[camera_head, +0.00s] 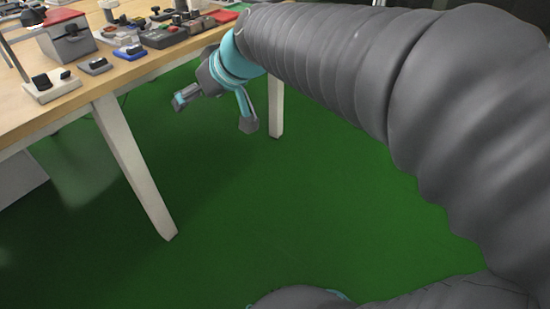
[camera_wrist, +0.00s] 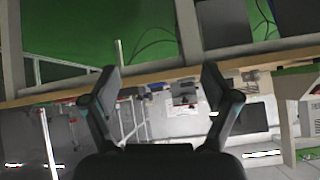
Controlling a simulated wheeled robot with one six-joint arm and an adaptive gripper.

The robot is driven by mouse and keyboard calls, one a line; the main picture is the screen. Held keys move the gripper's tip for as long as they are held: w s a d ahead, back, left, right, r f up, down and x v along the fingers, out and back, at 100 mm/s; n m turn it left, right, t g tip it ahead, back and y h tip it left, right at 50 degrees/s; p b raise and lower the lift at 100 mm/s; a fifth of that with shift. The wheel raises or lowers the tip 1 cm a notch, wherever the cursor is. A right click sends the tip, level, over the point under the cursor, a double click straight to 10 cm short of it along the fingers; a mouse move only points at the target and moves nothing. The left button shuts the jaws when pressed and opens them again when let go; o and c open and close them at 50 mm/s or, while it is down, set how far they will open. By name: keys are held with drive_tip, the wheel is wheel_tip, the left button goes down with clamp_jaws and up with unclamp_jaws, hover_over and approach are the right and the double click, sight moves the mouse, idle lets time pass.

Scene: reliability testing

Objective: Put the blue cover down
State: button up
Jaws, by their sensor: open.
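My gripper (camera_head: 214,110) is open and empty beside the front edge of the wooden table (camera_head: 150,68), over the green floor. In the wrist view its two fingers (camera_wrist: 160,85) are spread wide with nothing between them. I cannot tell whether this is the blue cover; no cover stands out clearly in either view.
A grey box (camera_head: 68,42), a red lid-like piece (camera_head: 45,19) and several small switch devices (camera_head: 95,66) crowd the tabletop. White table legs (camera_head: 135,165) stand below the edge. The green floor (camera_head: 270,220) is clear in front.

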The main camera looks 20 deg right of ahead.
drive_tip(key=s+d+f+m+h, duration=0.1)
drive_tip(key=s+d+f, duration=0.2)
drive_tip(key=s, duration=0.2)
drive_tip(key=s+d+f+m+g+h, duration=0.1)
drive_tip(key=s+d+f+h, duration=0.1)
drive_tip(key=s, duration=0.4)
drive_tip(key=s+d+f+m+h, duration=0.1)
drive_tip(key=s+d+f, duration=0.2)
drive_tip(key=s, duration=0.3)
drive_tip(key=shift+d+f+m+g, duration=0.35)
drive_tip(key=shift+f+m+g, duration=0.05)
drive_tip(key=shift+f, duration=0.3)
drive_tip(key=shift+s+d+f+m+h, duration=0.2)
drive_tip(key=shift+s+d+f+h, duration=0.15)
drive_tip(key=shift+s, duration=0.2)
drive_tip(key=shift+s+d+f+m+h, duration=0.2)
drive_tip(key=shift+s+d+f+h, duration=0.1)
drive_tip(key=shift+s, duration=0.25)
drive_tip(key=c, duration=0.5)
drive_tip(key=shift+s+f, duration=0.1)
drive_tip(key=c, duration=0.3)
drive_tip(key=shift+d, duration=0.1)
